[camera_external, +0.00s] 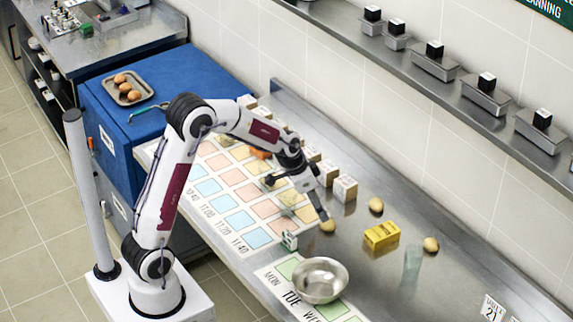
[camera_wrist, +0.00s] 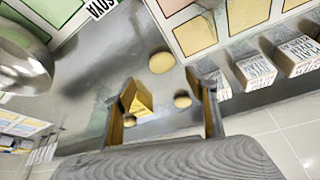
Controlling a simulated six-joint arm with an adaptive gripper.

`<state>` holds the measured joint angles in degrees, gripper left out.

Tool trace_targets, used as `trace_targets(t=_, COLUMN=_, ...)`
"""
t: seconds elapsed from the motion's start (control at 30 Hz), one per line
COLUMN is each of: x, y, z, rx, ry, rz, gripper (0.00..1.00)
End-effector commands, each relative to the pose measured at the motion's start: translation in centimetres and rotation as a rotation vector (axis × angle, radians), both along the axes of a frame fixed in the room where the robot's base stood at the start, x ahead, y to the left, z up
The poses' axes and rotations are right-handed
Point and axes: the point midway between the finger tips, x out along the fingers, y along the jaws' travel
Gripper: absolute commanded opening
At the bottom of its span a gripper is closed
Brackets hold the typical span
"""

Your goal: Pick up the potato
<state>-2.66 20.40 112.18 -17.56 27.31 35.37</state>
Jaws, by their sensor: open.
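Three tan potatoes lie apart on the steel counter. The nearest potato (camera_external: 328,226) is beside the edge of the printed chart, just beyond my gripper (camera_external: 295,196); it also shows in the wrist view (camera_wrist: 161,62). A second potato (camera_external: 376,205) is behind the yellow box and also shows in the wrist view (camera_wrist: 182,101). A third potato (camera_external: 431,244) is to the right of the box, partly behind a finger in the wrist view (camera_wrist: 129,121). My gripper (camera_wrist: 162,82) is open and empty, its fingers spread above the counter.
A yellow box (camera_external: 381,236) stands between the potatoes. A steel bowl (camera_external: 320,280) stands at the front. White labelled blocks (camera_external: 345,189) line the wall side. A clear glass (camera_external: 411,262) and a small green-and-white carton (camera_external: 289,240) also stand there.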

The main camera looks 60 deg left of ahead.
Motion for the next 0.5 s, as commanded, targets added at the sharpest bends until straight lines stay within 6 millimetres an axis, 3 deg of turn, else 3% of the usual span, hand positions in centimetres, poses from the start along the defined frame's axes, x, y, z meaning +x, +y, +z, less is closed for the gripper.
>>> trace_targets(t=0.5, x=0.3, y=-0.1, z=-1.0, rx=0.0, ry=0.003, rz=-0.002, gripper=0.56)
